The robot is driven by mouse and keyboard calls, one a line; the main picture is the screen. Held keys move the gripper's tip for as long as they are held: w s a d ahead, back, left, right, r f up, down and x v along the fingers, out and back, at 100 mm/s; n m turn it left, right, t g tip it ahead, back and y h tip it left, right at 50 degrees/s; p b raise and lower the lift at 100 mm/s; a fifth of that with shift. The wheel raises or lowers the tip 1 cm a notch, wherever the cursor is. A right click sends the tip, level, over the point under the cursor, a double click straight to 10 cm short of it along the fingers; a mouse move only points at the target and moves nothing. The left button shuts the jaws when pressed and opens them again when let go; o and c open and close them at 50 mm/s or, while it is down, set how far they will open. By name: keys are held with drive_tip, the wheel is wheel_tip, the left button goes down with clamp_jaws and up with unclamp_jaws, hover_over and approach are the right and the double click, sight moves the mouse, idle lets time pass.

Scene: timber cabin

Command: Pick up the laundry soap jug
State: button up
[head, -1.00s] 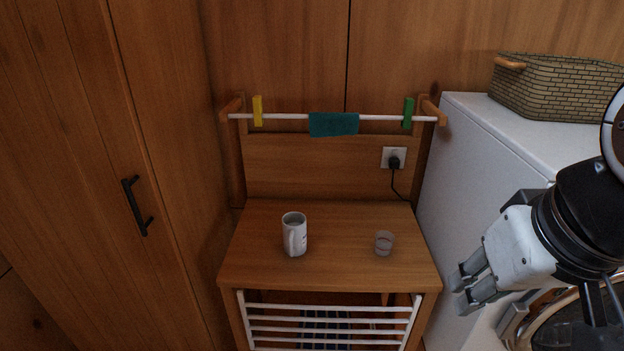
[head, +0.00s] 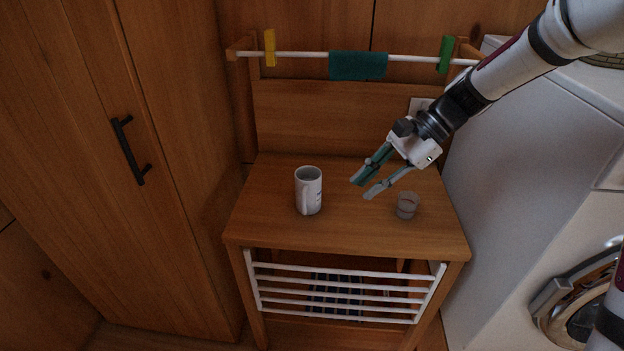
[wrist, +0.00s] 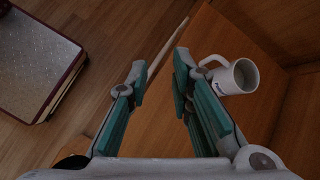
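I cannot make out a laundry soap jug in either current view. A white mug (head: 309,192) stands upright on the small wooden table (head: 262,222), and a small clear cup (head: 407,206) stands to its right. My gripper (head: 364,188) is above the table, between the mug and the cup as seen from the head, pointing down and left. In the wrist view my gripper (wrist: 162,66) has its fingers apart with nothing between them. The mug (wrist: 240,77) shows there beyond and right of the right finger.
A rail with a teal cloth (head: 358,66), a yellow peg (head: 269,48) and a green peg (head: 445,54) runs behind the table. A white rack (head: 340,292) hangs below. A white washing machine (head: 530,170) stands right, a wooden cabinet (head: 165,150) left.

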drive_tip(key=w+a+f+m+y+b, duration=0.15)
drive_tip(key=w+f+m+y, duration=0.35)
drive_tip(key=w+f, duration=0.55)
approach(304, 210)
drive_tip(key=shift+m, duration=0.3)
drive_tip(key=x, duration=0.4)
drive_tip(key=shift+w+a+b, duration=0.1)
drive_tip(key=shift+a+b, duration=0.15)
drive_tip(key=shift+b, duration=0.1)
drive_tip(key=shift+w+r+x, duration=0.1)
drive_tip(key=shift+w+x, duration=0.05)
drive_tip(key=shift+x, duration=1.15)
drive_tip(key=shift+w+r+x, duration=0.15)
drive_tip(key=shift+x, duration=1.1)
drive_tip(key=shift+s+a, duration=0.1)
drive_tip(key=shift+a, duration=0.05)
drive_tip(key=shift+c, duration=0.6)
clamp_jaws()
